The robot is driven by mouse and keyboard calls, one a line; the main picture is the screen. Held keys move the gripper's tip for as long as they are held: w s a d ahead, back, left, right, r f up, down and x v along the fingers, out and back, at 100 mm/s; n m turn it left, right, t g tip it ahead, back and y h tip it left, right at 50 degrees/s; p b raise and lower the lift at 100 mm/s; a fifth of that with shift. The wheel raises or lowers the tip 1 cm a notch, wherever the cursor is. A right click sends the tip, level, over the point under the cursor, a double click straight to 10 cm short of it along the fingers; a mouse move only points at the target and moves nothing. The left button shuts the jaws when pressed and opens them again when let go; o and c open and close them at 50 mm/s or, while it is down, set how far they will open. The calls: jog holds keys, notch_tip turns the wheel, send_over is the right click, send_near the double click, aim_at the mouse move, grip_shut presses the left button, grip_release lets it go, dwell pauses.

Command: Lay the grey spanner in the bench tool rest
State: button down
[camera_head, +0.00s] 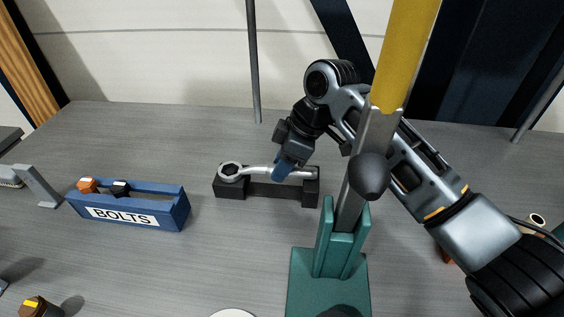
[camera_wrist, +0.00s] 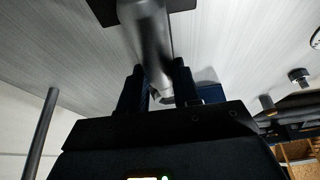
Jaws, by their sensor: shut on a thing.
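The grey spanner (camera_head: 258,171) lies along the top of the black bench tool rest (camera_head: 262,190) in the head view. Its ring end is over the rest's left block and its other end is near the right block. My gripper (camera_head: 284,167) is shut on the spanner's handle, right of its middle. In the wrist view the spanner (camera_wrist: 148,40) runs between the two fingers of my gripper (camera_wrist: 160,95). A dark part of the tool rest (camera_wrist: 183,5) shows at the top. I cannot tell whether the spanner bears fully on both blocks.
A blue box labelled BOLTS (camera_head: 170,210) with bolts in it stands to the left. A green stand (camera_head: 330,280) holding a tall yellow-and-grey tool (camera_head: 405,50) stands in front, right of the rest. A thin grey post (camera_head: 254,60) rises behind. Bench between box and rest is clear.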

jog(key=shift+f, duration=0.15)
jog(key=c, duration=0.7)
grip_release()
